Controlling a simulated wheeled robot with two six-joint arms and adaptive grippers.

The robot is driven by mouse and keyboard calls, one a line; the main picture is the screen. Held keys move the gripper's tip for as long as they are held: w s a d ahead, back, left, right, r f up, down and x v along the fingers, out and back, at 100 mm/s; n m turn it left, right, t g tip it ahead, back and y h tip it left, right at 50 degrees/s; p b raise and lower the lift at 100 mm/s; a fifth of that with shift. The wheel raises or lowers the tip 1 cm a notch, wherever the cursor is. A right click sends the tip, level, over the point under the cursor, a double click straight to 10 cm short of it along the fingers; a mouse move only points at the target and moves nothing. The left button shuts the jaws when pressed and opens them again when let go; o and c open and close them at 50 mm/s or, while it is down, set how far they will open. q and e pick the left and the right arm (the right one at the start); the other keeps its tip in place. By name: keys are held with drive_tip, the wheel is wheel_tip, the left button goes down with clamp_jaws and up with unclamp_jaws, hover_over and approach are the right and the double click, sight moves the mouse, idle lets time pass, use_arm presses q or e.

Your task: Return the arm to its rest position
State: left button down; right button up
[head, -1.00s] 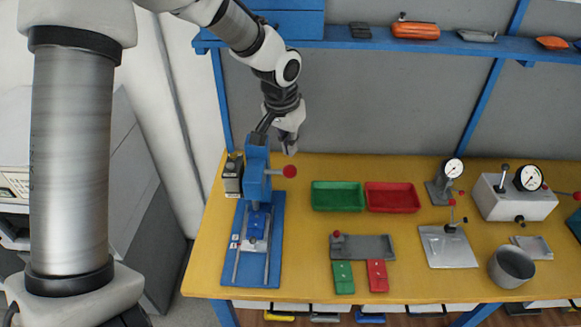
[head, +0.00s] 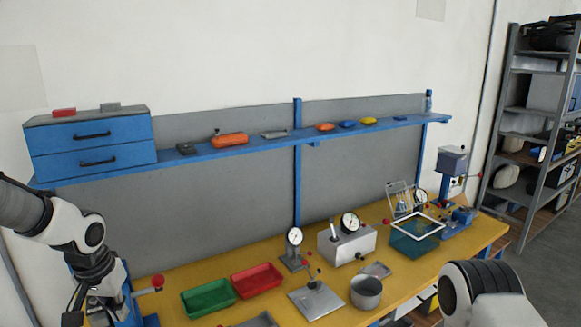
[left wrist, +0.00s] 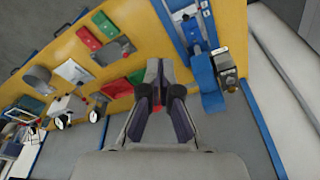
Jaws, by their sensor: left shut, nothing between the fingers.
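My left arm comes in at the left edge of the head view and bends downward. Its gripper (head: 103,308) is low in the picture, in front of the blue press with the red knob (head: 157,282), and its fingertips are not clear there. In the left wrist view the fingers (left wrist: 158,75) come together with nothing between them. The press (left wrist: 208,82) stands to their right in that view, apart from them. Part of my right arm shows at the bottom right of the head view; its gripper is out of view.
The yellow bench holds a green tray (head: 208,298), a red tray (head: 257,280), a dial gauge (head: 294,249), a metal cup (head: 366,291) and a teal bin (head: 415,240). A blue shelf (head: 200,160) runs behind, with blue drawers (head: 92,145) at its left end.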

use_arm(q)
wheel_tip(320, 180, down, 8)
drive_tip(key=g+b, duration=0.1)
drive_tip(key=g, duration=0.1)
drive_tip(key=s+d+f+g+b, duration=0.1)
drive_tip(key=s+d+f+b, duration=0.2)
drive_tip(key=s+f, duration=0.85)
drive_tip(key=s+d+f+g+b, duration=0.2)
drive_tip(key=s+d+f+b, duration=0.1)
drive_tip(key=s+f, duration=0.8)
drive_tip(key=s+d+f+g+b, duration=0.1)
drive_tip(key=s+d+f+b, duration=0.25)
drive_tip(key=s+f, duration=0.75)
drive_tip(key=w+a+f+t, duration=0.1)
drive_tip(key=w+t, duration=0.2)
drive_tip(key=w, duration=0.4)
drive_tip(key=shift+f+t, duration=0.3)
drive_tip(key=shift+t, duration=0.1)
use_arm(e)
wheel_tip(320, 180, down, 11)
drive_tip(key=w, duration=0.1)
drive_tip(key=shift+w, duration=0.2)
